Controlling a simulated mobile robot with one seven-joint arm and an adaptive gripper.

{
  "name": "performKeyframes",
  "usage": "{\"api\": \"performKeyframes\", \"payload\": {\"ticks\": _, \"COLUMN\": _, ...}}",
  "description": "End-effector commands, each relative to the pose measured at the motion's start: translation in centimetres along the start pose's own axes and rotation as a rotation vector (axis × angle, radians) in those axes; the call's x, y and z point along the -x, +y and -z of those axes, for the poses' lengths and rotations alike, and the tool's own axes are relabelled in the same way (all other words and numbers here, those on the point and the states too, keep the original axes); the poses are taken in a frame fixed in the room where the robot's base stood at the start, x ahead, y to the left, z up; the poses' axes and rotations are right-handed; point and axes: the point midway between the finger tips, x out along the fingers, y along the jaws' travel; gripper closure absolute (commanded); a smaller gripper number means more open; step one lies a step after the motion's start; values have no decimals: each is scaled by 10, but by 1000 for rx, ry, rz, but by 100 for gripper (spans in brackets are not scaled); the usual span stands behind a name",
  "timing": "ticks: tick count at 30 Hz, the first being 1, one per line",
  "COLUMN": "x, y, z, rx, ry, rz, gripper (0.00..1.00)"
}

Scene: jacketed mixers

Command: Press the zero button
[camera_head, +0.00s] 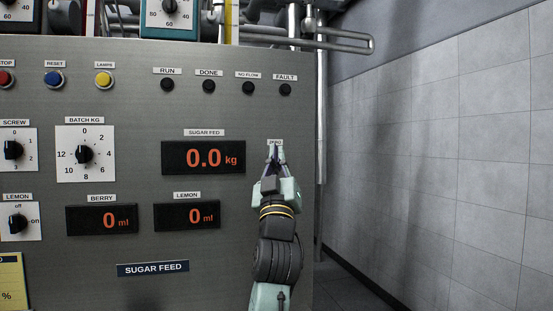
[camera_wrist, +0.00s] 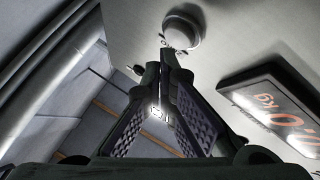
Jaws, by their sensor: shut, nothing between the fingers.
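The zero button (camera_wrist: 182,30) is a round pale button in a metal ring, at the top of the wrist view. In the head view the button is largely hidden behind my gripper (camera_head: 275,156), below the small ZERO label (camera_head: 275,141) on the grey panel. My gripper is shut with nothing between its fingers. In the wrist view its fingertips (camera_wrist: 166,58) come together just below the button's ring. I cannot tell whether they touch it. The sugar fed display (camera_head: 203,157) reads 0.0 kg, left of my gripper.
The grey control panel (camera_head: 120,230) carries dark lamps, knobs and smaller displays for berry (camera_head: 101,219) and lemon (camera_head: 187,214). A vertical pipe (camera_head: 321,110) stands by the panel's right edge. Open floor and a tiled wall (camera_head: 440,150) lie to the right.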

Motion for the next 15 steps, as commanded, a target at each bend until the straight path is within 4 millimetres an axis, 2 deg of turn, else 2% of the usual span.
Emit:
{"api": "performKeyframes", "payload": {"ticks": 8, "x": 0, "y": 1, "z": 0, "rx": 0, "ry": 0, "rz": 0, "gripper": 100}}
{"api": "performKeyframes", "payload": {"ticks": 15, "x": 14, "y": 11, "z": 9, "rx": 1, "ry": 1, "rz": -2, "gripper": 100}}
